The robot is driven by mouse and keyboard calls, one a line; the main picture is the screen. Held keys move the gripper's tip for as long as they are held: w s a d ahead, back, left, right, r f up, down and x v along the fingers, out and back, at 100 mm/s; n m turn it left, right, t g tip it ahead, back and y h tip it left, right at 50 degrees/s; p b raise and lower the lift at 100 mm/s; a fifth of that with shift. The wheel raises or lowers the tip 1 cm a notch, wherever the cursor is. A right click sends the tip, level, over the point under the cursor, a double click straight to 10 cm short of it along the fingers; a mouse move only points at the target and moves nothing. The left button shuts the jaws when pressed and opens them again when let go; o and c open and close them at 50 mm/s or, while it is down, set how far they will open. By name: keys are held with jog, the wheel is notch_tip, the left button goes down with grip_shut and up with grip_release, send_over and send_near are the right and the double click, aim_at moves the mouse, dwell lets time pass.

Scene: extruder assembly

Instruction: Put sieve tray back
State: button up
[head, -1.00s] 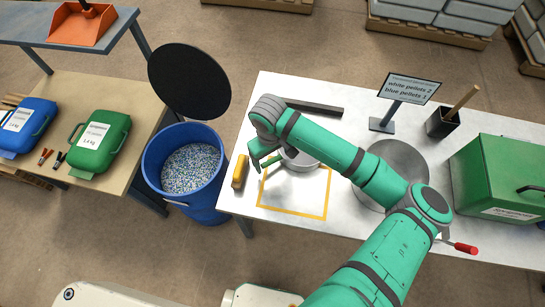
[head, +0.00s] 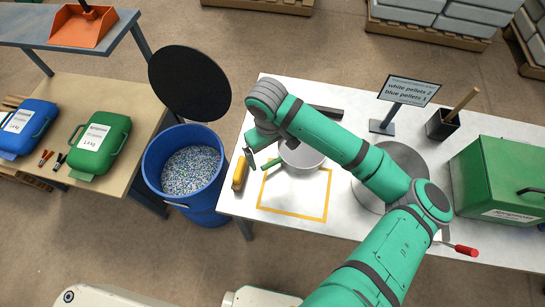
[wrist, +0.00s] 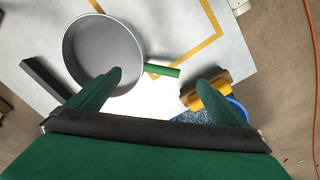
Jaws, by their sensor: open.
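The sieve tray (head: 303,157) is a round, shallow grey pan with a green handle (head: 277,166). It sits on the white table at the far edge of the yellow outlined square (head: 328,196), partly hidden by my arm in the head view. In the wrist view the pan (wrist: 103,57) is at upper left and its green handle (wrist: 162,70) points right. My gripper (head: 249,158) is above the table near the handle's end. In the wrist view its fingers (wrist: 158,97) are spread, with nothing between them, and the handle is beyond them, apart.
A yellow object (head: 239,172) lies at the table's left edge, beside a blue bin of pellets (head: 190,168). A dark bar (head: 325,111) lies behind my arm. A sign (head: 409,88), a black holder (head: 443,124) and a green box (head: 500,175) stand right. The yellow square is mostly clear.

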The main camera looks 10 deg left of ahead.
notch_tip(320, 180, up, 6)
jog(key=a+r+m+t+y, duration=0.1)
jog(key=a+r+t+y, duration=0.15)
jog(key=a+y, duration=0.4)
jog(key=w+a+r+m+t+y, duration=0.1)
jog(key=a+r+m+t+y, duration=0.15)
jog(key=a, duration=0.75)
jog(key=a+r+m+t+y, duration=0.1)
jog(key=a+r+y, duration=0.35)
jog(key=a, duration=0.45)
jog(key=s+d+f+m+t+h, duration=0.45)
jog(key=d+f, duration=0.35)
jog(key=d, duration=0.2)
jog(key=s+d+f+m+t+h, duration=0.45)
jog(key=d+f, duration=0.25)
jog(key=d, duration=0.3)
jog(key=s+d+n+h, duration=0.2)
jog(key=s+d, duration=0.5)
jog(key=s, duration=0.3)
jog(key=s+d+f+n+h, duration=0.1)
jog(key=s+d+n+h, duration=0.1)
jog(key=s+d, duration=0.5)
jog(key=s, duration=0.3)
jog(key=shift+d+f, duration=0.15)
jog(key=shift+f, duration=0.15)
